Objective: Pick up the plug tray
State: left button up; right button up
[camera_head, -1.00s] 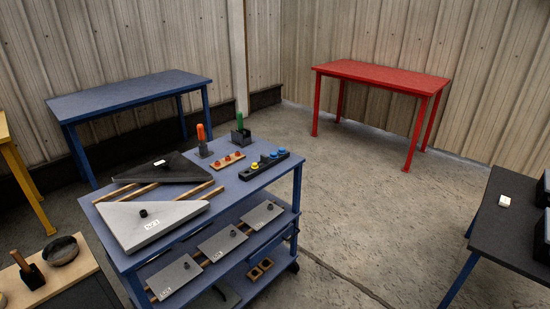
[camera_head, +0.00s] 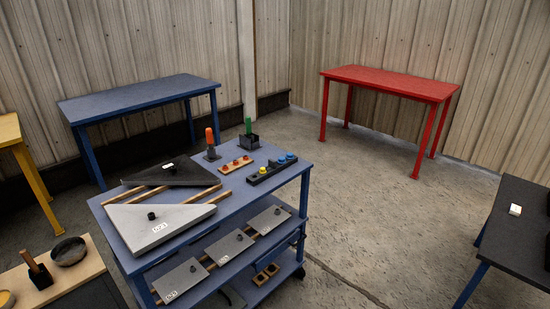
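A narrow black tray (camera_head: 270,175) with a yellow plug (camera_head: 263,170) and blue plugs (camera_head: 290,157) lies on the top of the blue cart (camera_head: 240,191), near its right edge. Beside it on the left is a small wooden strip (camera_head: 226,168) with several red plugs. I cannot tell for certain which of these is the plug tray; both hold plug-like pieces. Neither of my grippers is in view.
Grey panel (camera_head: 150,225) and black panel (camera_head: 165,174) rest on wooden strips on the cart. Orange-handled tool (camera_head: 210,138) and green-handled tool (camera_head: 248,128) stand in holders behind. Lower shelves carry grey plates (camera_head: 228,245). Floor (camera_head: 390,220) toward the red table (camera_head: 385,80) is clear.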

aim_at(273, 167)
jog(key=i+l+u, duration=0.25)
jog(key=u, duration=0.25)
jog(key=i+l+u, duration=0.2)
jog(key=l+u, duration=0.25)
jog(key=j, duration=0.15)
